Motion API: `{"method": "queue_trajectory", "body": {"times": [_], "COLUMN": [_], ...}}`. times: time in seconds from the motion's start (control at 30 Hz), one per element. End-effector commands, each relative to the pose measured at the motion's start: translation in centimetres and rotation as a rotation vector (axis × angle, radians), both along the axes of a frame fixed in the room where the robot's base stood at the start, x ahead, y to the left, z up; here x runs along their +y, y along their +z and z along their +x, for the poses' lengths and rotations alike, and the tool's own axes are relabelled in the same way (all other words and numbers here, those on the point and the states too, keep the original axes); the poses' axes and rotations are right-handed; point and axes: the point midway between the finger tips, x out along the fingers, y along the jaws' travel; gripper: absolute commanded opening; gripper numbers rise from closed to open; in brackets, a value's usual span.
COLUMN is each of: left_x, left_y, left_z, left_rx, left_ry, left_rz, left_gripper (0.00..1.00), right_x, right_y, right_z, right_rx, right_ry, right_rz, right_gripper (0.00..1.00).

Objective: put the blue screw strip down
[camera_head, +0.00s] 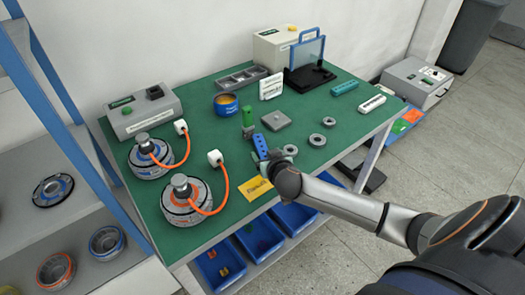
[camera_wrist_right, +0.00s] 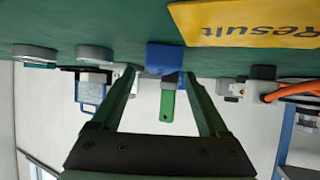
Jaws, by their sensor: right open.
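The blue screw strip (camera_head: 260,146) is on the green table near its front edge, with several dark holes along it. It also shows in the wrist view as a blue block (camera_wrist_right: 165,55) against the green table top. My right gripper (camera_head: 272,157) is at the near end of the strip in the head view. In the wrist view its two fingers (camera_wrist_right: 159,74) are spread apart, with the strip between and just beyond the tips. I see no finger pressing on it. My left gripper is not in view.
A yellow Result card (camera_head: 256,187) lies close by, left of the gripper. Metal rings (camera_head: 317,140) lie to the right. Two hub motors (camera_head: 194,200) with orange cables are at left.

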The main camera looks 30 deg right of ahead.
Motion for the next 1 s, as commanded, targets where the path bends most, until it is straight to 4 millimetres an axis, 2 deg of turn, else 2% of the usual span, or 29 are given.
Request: {"method": "queue_trajectory", "body": {"times": [0.2, 0.5, 1.0], "left_x": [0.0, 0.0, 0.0], "left_y": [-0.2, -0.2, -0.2], "left_z": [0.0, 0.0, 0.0], "left_rx": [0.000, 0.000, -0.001], "left_ry": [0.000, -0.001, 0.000], "left_rz": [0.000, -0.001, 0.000], "left_gripper": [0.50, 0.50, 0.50], "right_x": [-0.6, -0.6, -0.6], "right_y": [-1.2, -1.3, -1.3], "right_z": [1.9, 2.2, 2.1], "right_rx": [0.000, 0.001, 0.000], "right_ry": [0.000, 0.001, 0.001], "right_rz": [0.001, 0.001, 0.000], "right_gripper": [0.78, 0.78, 0.22]}}
